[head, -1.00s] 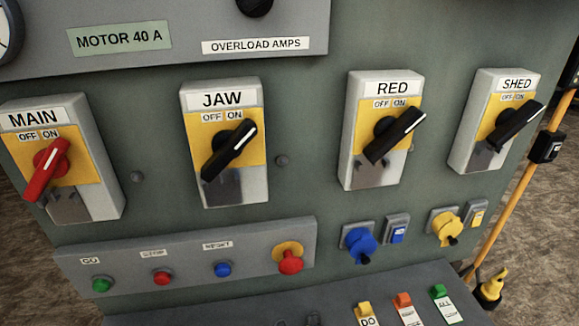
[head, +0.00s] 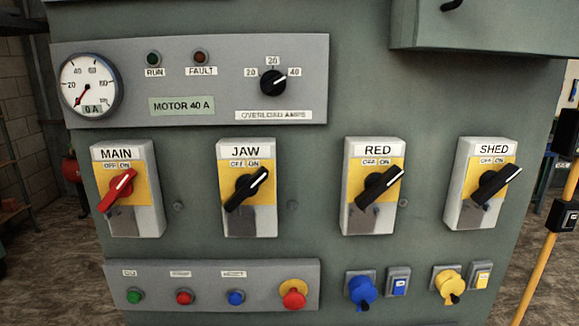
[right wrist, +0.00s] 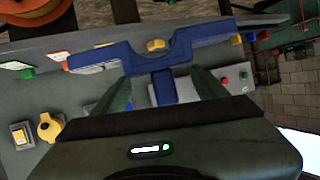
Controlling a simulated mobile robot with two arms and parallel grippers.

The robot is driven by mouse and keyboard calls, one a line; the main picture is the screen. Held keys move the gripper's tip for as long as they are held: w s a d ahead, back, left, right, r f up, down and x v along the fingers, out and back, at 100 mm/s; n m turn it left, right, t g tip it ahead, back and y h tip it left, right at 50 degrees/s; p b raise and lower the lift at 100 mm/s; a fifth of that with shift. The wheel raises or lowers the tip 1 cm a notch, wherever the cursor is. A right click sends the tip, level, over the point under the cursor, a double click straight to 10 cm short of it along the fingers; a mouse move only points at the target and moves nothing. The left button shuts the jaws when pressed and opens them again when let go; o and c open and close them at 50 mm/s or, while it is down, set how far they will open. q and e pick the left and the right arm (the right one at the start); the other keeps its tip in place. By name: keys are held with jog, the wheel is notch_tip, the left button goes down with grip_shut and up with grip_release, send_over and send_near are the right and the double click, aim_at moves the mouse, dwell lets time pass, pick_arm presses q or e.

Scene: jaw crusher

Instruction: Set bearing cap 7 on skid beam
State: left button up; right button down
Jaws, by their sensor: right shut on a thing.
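In the right wrist view a blue block with a half-round notch (right wrist: 204,48), shaped like a bearing cap, is held out in front of my right gripper (right wrist: 163,82). The gripper is shut on a blue stem of it between the two fingers. I cannot read a number on it. The head view shows neither gripper nor the cap. I cannot make out a skid beam in either view.
A control cabinet fills the head view, with MAIN (head: 127,190), JAW (head: 249,190), RED (head: 372,190) and SHED (head: 483,187) switches. A button strip (head: 212,286) is below. A yellow pole (head: 545,265) stands at right. Coloured tags and a yellow plug socket (right wrist: 49,127) are near my right gripper.

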jog(key=shift+w+d+r, duration=0.15)
jog(key=shift+w+d, duration=0.15)
jog(key=shift+w, duration=0.15)
jog(key=w+d+r+n+g+y, duration=0.2)
jog(key=w+r+n+g+y, duration=0.2)
jog(key=w+r, duration=0.5)
notch_tip(320, 180, up, 4)
jog(key=shift+d+r+n+y, duration=0.2)
jog(key=shift+n+y, duration=0.4)
jog(key=shift+n, duration=0.3)
jog(key=shift+f+g, duration=0.1)
jog(key=shift+g, duration=0.3)
jog(key=shift+w+r, duration=0.15)
jog(key=shift+r, duration=0.05)
